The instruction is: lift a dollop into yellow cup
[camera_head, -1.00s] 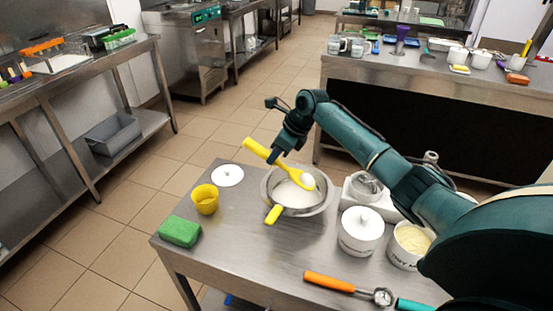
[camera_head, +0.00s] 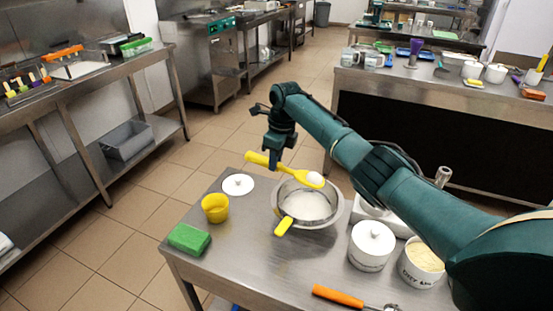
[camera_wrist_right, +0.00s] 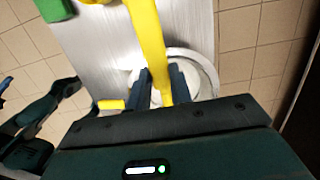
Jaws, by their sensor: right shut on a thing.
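The yellow cup (camera_head: 215,208) stands upright at the left of the steel table, and no contents show in it. A metal bowl (camera_head: 341,213) holds white stuff, and a yellow handle (camera_head: 283,226) sticks out over its near rim. My right gripper (camera_head: 277,162) is shut on a yellow scoop (camera_head: 296,174), above the bowl's far left side. A white dollop (camera_head: 315,179) sits in the scoop's head over the bowl. In the right wrist view the scoop's handle (camera_wrist_right: 147,35) runs between the fingers (camera_wrist_right: 160,88).
A green sponge (camera_head: 189,238) lies at the table's near left, and a white lid (camera_head: 238,184) lies behind the cup. A lidded white pot (camera_head: 371,246), a tub (camera_head: 421,262) and an orange-handled tool (camera_head: 338,296) occupy the right side. Bare table lies before the bowl.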

